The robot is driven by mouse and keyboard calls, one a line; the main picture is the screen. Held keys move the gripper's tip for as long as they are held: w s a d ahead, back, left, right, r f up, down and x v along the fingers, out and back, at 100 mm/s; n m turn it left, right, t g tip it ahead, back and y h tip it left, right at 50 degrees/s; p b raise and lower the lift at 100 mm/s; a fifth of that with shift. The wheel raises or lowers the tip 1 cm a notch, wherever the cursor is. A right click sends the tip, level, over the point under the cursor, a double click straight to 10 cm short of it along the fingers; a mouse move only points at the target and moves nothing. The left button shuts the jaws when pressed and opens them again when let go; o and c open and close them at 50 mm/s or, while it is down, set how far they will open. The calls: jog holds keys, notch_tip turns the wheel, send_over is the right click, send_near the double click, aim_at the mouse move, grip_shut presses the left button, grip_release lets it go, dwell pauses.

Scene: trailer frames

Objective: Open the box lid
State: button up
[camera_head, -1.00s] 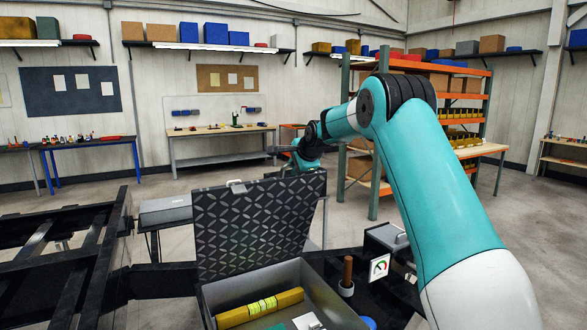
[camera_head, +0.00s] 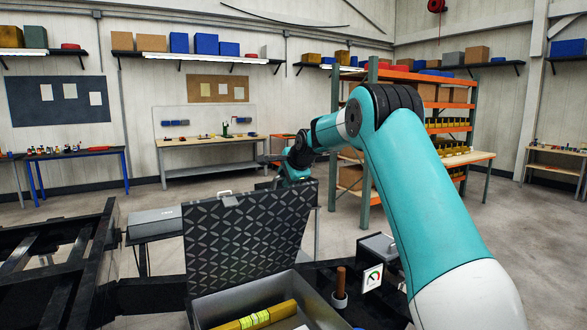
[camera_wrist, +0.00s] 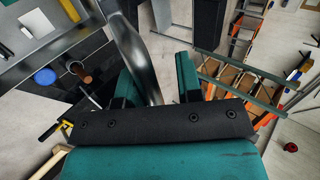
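The grey metal box (camera_head: 318,305) is at the bottom centre of the head view. Its dark, diamond-patterned lid (camera_head: 245,235) stands raised, nearly upright, with a small latch on its top edge. A yellow level (camera_head: 262,315) lies inside the box. My gripper is behind the lid's upper right corner in the head view, its fingers hidden there. In the wrist view, the two teal fingers of my gripper (camera_wrist: 155,85) are apart. A grey strip, likely the lid's edge (camera_wrist: 133,50), runs between them, nearer the left finger; I cannot tell whether it touches.
A dark stand right of the box holds a cup with a brown handle (camera_head: 340,285), a gauge card (camera_head: 373,278) and a grey case (camera_head: 378,248). A black frame (camera_head: 60,255) is at left. An orange shelf rack (camera_head: 430,105) stands behind my arm. Open floor lies between.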

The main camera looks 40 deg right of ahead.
jog(key=b+v, duration=0.6)
jog(key=v, duration=1.1)
jog(key=shift+s, duration=0.15)
jog(key=shift+d+r, duration=0.1)
jog(key=shift+r, duration=0.05)
jog(key=s+a+f+n+g+y+b, duration=0.1)
jog(key=s+a+f+n, duration=0.25)
jog(key=a, duration=0.45)
jog(key=s+a+f+n+g+y+b, duration=0.1)
jog(key=s+a+f+n+y, duration=0.1)
jog(key=a+f+n, duration=0.35)
jog(key=s+a+f+n+g+y, duration=0.1)
jog(key=s+a+f+n, duration=0.15)
jog(key=a, duration=0.65)
jog(key=s+a+f+n+g, duration=0.2)
jog(key=s+a+f+n, duration=0.2)
jog(key=s, duration=0.4)
jog(key=s+a+f+n+g+y+b, duration=0.1)
jog(key=s+a+f+n+g, duration=0.1)
jog(key=s+a+f+n, duration=0.3)
jog(key=s+a+f+n+g+b, duration=0.1)
jog(key=s+a+f+n, duration=0.4)
jog(key=s, duration=0.7)
jog(key=shift+f+n+g+y, duration=0.4)
jog(key=shift+f+n+g, duration=0.15)
jog(key=shift+n+g, duration=0.2)
